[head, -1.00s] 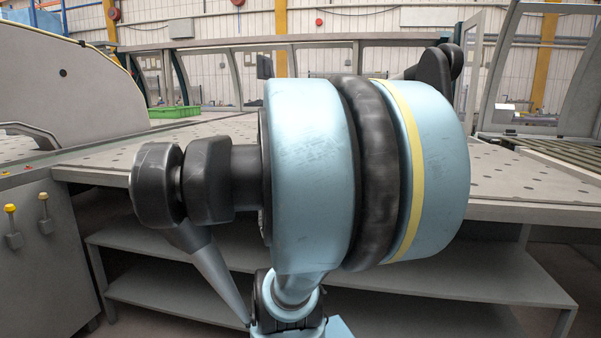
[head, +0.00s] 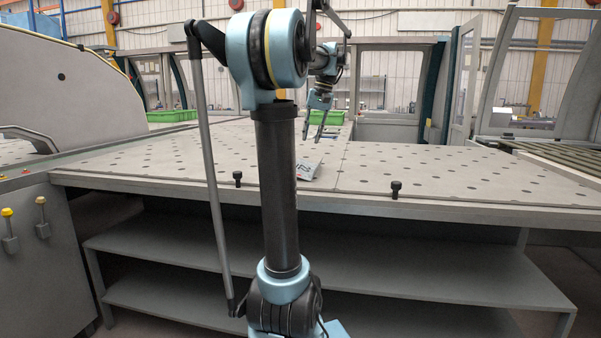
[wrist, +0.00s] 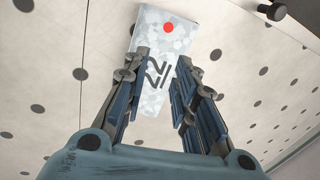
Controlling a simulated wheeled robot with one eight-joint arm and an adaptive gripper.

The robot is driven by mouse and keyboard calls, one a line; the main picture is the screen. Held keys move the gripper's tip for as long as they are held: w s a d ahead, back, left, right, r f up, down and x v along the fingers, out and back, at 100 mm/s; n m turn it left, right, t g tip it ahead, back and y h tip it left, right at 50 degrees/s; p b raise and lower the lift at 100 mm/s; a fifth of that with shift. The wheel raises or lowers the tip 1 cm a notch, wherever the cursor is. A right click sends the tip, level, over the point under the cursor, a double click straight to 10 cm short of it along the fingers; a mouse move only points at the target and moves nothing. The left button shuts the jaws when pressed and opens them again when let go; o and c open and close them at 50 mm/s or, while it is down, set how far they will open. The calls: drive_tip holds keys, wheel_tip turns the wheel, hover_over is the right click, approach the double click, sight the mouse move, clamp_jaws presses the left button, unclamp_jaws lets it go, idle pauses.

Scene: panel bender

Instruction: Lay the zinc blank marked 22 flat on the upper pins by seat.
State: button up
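The zinc blank marked 22 (wrist: 158,45) is a mottled pale grey strip with a red dot near one end. It lies on the perforated table; in the head view the blank (head: 308,171) is small, partly behind my arm. My gripper (head: 313,138) is above it, pointing down. In the wrist view the gripper (wrist: 163,60) is open, its fingers apart with the blank showing between and beyond them; no contact is visible. Two black pins stand along the table's front edge, the left pin (head: 238,178) and the right pin (head: 396,188); one pin (wrist: 272,10) also shows in the wrist view.
The perforated table (head: 450,170) is mostly bare around the blank. Green crates (head: 172,115) stand at the back. A grey machine housing (head: 70,85) is at the left, and a grey shelf (head: 400,260) sits under the table.

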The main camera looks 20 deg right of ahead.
drive_tip(key=w+d+r+m, duration=0.15)
drive_tip(key=d+r, duration=0.25)
drive_tip(key=d, duration=0.6)
drive_tip(key=x, duration=0.4)
drive_tip(key=w+x, duration=0.1)
drive_tip(key=x, duration=0.6)
drive_tip(key=shift+w+a+f, duration=0.15)
drive_tip(key=shift+w+a, duration=0.05)
drive_tip(key=shift+a, duration=0.15)
drive_tip(key=shift+a+x, duration=0.15)
drive_tip(key=shift+x, duration=1.25)
drive_tip(key=shift+a+x, duration=0.15)
drive_tip(key=shift+x, duration=1.3)
clamp_jaws()
